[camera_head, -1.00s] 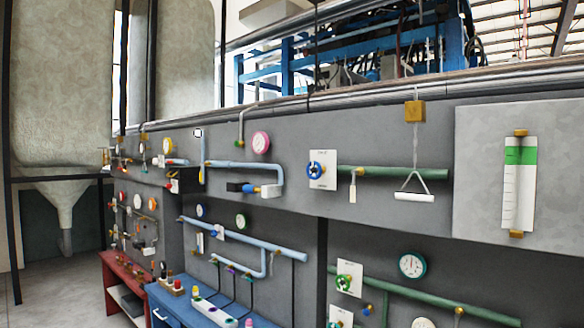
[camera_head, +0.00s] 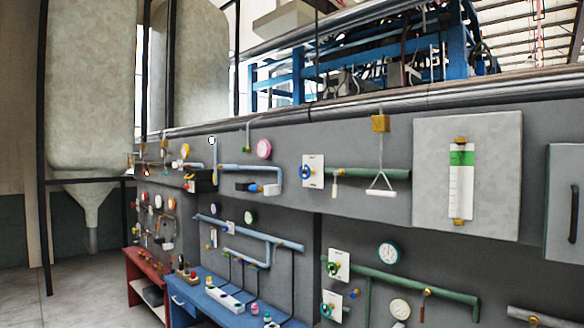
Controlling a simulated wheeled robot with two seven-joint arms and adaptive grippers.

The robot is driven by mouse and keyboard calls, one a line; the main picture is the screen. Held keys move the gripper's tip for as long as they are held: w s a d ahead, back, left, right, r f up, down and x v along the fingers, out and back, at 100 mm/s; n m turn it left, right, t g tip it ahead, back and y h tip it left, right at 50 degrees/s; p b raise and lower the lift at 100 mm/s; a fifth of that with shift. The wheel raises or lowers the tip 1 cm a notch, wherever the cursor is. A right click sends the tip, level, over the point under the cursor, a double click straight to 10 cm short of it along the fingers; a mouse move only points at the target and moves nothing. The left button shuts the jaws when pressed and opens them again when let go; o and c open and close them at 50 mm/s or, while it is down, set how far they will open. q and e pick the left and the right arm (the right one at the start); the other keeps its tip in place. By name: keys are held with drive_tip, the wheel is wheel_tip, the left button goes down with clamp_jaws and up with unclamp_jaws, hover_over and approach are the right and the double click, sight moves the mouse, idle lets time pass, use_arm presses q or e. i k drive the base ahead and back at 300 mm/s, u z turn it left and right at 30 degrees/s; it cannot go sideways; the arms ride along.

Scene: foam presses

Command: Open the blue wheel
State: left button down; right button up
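A small blue wheel (camera_head: 305,171) sits on a white plate (camera_head: 313,184) on the grey wall panel. It is at the left end of a green pipe (camera_head: 368,173), a little right of the middle of the view. Its exact turn position is too small to tell. Neither of my grippers shows in the head view.
A white pull handle (camera_head: 381,192) hangs right of the blue wheel. Green wheels (camera_head: 335,267) sit lower on the panel. A blue bench (camera_head: 185,296) and a red bench (camera_head: 140,266) stand along the wall at lower left. Grey floor (camera_head: 85,300) is clear at far left.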

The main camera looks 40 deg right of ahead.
sight(305, 172)
drive_tip(key=u, duration=0.3)
drive_tip(key=i, duration=1.75)
drive_tip(key=z, duration=0.25)
drive_tip(key=i, duration=1.05)
drive_tip(key=z, duration=1.7)
drive_tip(key=i, duration=0.75)
drive_tip(key=z, duration=0.7)
